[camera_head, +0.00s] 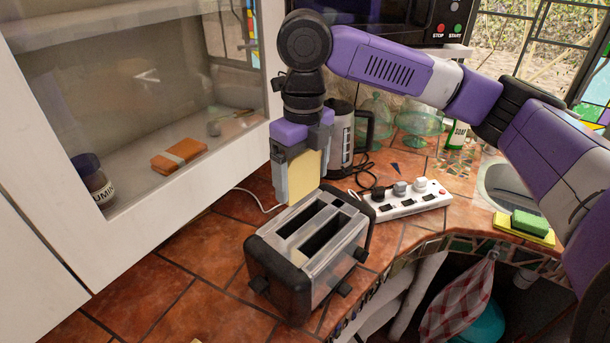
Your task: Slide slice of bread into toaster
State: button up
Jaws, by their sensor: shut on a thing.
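My gripper (301,172) is shut on a slice of bread (305,176), a pale yellow slab with a brown edge. The slice hangs upright between the fingers, behind the far end of the toaster in the picture. The toaster (345,258) is silver and black with two long slots on top and stands on the tiled counter. Its slots look empty from here. The slice appears apart from the slots; the toaster's far end lies close to it, and I cannot tell the exact gap.
A white power strip (412,203) with plugs and cords lies right of the toaster. A kettle (340,140) stands behind my gripper. A glass-fronted cabinet (130,100) is close on the left. A sponge (528,224) lies at right. Bare tiles (175,295) lie left of the toaster.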

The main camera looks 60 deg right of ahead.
aim_at(303, 195)
jog(key=shift+f+b, duration=2.05)
jog(key=shift+f, duration=0.25)
jog(key=shift+p, duration=0.75)
dwell(0.5)
jog(key=shift+f+b, duration=1.5)
jog(key=shift+f, duration=0.8)
jog(key=o, duration=0.6)
dwell(0.6)
jog(key=shift+r, duration=0.1)
jog(key=shift+r+b, duration=0.3)
jog(key=shift+r, duration=3.5)
